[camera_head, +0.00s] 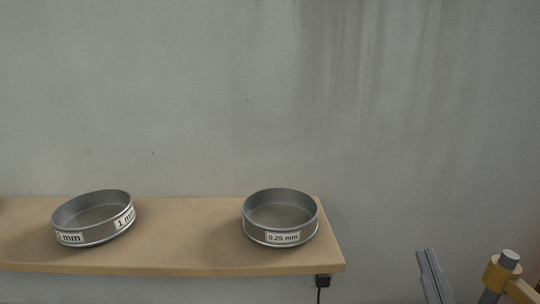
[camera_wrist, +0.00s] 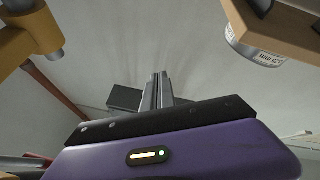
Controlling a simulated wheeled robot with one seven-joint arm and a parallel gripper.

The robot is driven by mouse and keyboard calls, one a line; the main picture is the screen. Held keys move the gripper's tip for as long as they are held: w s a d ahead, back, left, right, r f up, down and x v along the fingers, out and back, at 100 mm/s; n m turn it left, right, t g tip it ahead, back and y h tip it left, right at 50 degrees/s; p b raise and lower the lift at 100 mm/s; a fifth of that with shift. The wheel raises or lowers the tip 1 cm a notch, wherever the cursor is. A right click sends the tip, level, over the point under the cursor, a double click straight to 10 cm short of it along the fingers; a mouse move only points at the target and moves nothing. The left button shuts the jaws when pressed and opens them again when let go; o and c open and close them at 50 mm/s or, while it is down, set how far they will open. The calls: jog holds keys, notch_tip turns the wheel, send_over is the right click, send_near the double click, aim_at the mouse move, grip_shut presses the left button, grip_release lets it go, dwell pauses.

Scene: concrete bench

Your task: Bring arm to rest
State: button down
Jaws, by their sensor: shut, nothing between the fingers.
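My gripper (camera_wrist: 159,91) shows in the wrist view with its two grey fingers together and nothing between them. In the head view a grey part at the lower right (camera_head: 434,276) looks like my gripper's fingers. It is to the right of the wooden shelf and apart from it. The rest of my arm is out of the head view.
A wooden shelf (camera_head: 190,250) runs along the wall and ends left of my gripper. On it stand a 1 mm sieve (camera_head: 93,218) and a 0.25 mm sieve (camera_head: 281,217). A yellow part with a grey cylinder (camera_head: 502,272) is at the lower right.

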jog(key=s+a+f+m+g+b, duration=0.1)
jog(key=s+f+g, duration=0.3)
jog(key=s+f, duration=0.9)
jog(key=s+a+f+m+g+b, duration=0.2)
jog(key=s+f+m+g, duration=0.1)
jog(key=s+f, duration=1)
jog(key=s+g, duration=0.1)
jog(key=s, duration=0.3)
jog(key=shift+f+g+y, duration=0.35)
jog(key=shift+g+y, duration=0.05)
